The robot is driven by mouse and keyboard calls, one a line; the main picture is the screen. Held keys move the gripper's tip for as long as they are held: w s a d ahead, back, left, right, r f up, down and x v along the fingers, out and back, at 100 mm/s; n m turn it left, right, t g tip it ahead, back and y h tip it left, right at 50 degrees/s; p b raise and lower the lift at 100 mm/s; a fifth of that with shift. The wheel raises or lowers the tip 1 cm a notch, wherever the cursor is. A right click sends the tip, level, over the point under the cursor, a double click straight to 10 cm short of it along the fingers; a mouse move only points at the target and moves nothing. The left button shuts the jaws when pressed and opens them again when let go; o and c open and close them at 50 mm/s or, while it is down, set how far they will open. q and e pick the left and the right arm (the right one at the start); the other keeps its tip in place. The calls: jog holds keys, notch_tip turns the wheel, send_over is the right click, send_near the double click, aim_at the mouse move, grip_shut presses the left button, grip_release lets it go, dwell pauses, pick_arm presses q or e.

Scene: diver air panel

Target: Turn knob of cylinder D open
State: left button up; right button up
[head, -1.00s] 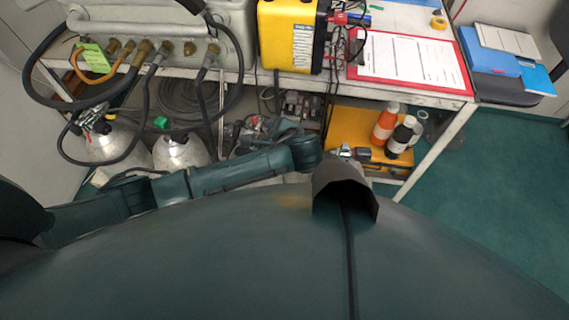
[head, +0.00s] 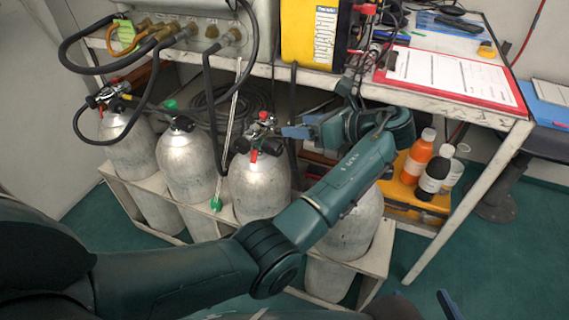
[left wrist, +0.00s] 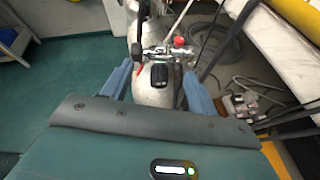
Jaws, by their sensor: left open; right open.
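Several grey cylinders stand in a rack under the bench in the head view; I can read no letter on them. The third cylinder (head: 260,185) from the left has a valve with a red knob (head: 263,116) and a red tag. My left gripper (head: 285,132) is open just right of this valve, fingers pointing left at it. In the left wrist view a black knob (left wrist: 160,75) shows between the two blue fingers, apart from both; the red knob (left wrist: 180,42) is beyond. A fourth cylinder (head: 350,225) is partly behind my left arm. My right gripper (head: 448,304) barely shows at the bottom edge.
A second cylinder (head: 187,165) has a green knob (head: 170,104); the leftmost cylinder (head: 130,150) has a hose on its valve. Black hoses hang from the panel (head: 190,12). The bench edge (head: 450,112) is above my left wrist.

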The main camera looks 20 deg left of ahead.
pick_arm(q)
jog(key=b, duration=0.3)
send_near(280, 150)
jog(key=s+x, duration=0.1)
jog(key=x, duration=0.6)
jog(key=w+b+x, duration=0.1)
jog(key=x, duration=0.1)
jog(key=shift+a+f, duration=0.1)
jog(key=shift+a, duration=0.05)
jog(key=shift+w+a+f, duration=0.15)
jog(key=shift+a+f, duration=0.05)
jog(key=shift+a, duration=0.45)
pick_arm(e)
jog(key=shift+n+y, duration=0.4)
jog(key=shift+n, duration=0.4)
jog(key=shift+w+a+f, duration=0.2)
jog(key=shift+a+f, duration=0.05)
jog(key=shift+f, duration=0.4)
jog(key=shift+w+a+f, duration=0.25)
jog(key=shift+a+f, duration=0.05)
jog(key=shift+f, duration=0.3)
jog(key=shift+w+a+f, duration=0.2)
jog(key=shift+a+f, duration=0.05)
jog(key=shift+f, duration=0.4)
pick_arm(q)
jog(key=shift+c, duration=0.2)
